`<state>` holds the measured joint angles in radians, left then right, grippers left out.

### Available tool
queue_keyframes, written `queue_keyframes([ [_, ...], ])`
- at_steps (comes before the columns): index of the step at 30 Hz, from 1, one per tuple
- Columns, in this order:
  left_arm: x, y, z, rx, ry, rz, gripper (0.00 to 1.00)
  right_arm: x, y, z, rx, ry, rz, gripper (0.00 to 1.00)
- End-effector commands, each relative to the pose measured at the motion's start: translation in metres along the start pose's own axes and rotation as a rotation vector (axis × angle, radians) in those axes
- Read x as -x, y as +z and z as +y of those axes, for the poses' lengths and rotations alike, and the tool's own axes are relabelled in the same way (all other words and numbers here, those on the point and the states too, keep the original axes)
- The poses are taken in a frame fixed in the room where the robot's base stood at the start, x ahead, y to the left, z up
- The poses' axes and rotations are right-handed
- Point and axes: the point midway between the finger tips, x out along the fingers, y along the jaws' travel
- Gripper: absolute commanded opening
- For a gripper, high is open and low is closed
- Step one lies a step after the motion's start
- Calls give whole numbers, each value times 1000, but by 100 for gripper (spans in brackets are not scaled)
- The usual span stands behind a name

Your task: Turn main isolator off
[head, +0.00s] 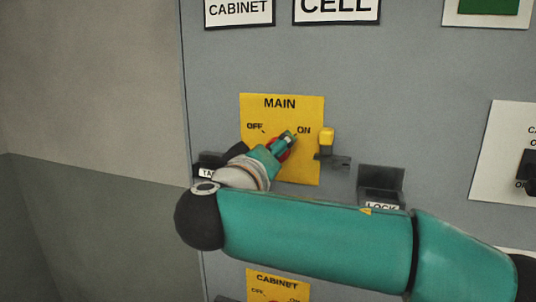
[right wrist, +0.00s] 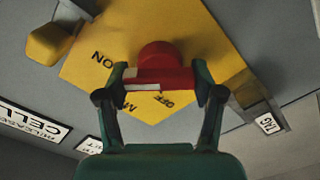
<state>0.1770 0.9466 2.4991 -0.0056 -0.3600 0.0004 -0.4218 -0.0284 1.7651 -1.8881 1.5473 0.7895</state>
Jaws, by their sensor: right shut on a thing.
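The yellow MAIN plate (head: 309,165) is on the grey cabinet front, with OFF printed on its left and ON on its right. It also shows in the right wrist view (right wrist: 215,45). The red isolator handle (right wrist: 165,75) stands out from this plate, and a white mark shows at its left end in the right wrist view. In the head view the handle is mostly hidden by my gripper, and its line leans up-right towards ON. My right gripper (head: 285,143) is shut on the handle, one finger at each end in the right wrist view (right wrist: 162,88). My left gripper is out of view.
A yellow block (head: 326,136) on a dark bracket (head: 333,161) sits just right of the plate. Dark holders labelled TAG (head: 206,172) and LOCK (head: 381,205) flank it lower down. A yellow CABINET plate (head: 277,284) is below my arm. Another switch panel (head: 503,152) is at right.

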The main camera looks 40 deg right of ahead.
Motion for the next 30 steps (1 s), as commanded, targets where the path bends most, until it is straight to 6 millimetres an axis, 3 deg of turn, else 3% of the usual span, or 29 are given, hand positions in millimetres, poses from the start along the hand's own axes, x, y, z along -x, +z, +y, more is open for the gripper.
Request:
queue_keyframes([
  [11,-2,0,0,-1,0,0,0,-2,0,0,171,2,1,32],
  [30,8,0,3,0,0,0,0,-2,0,-1,763,3,-2,32],
])
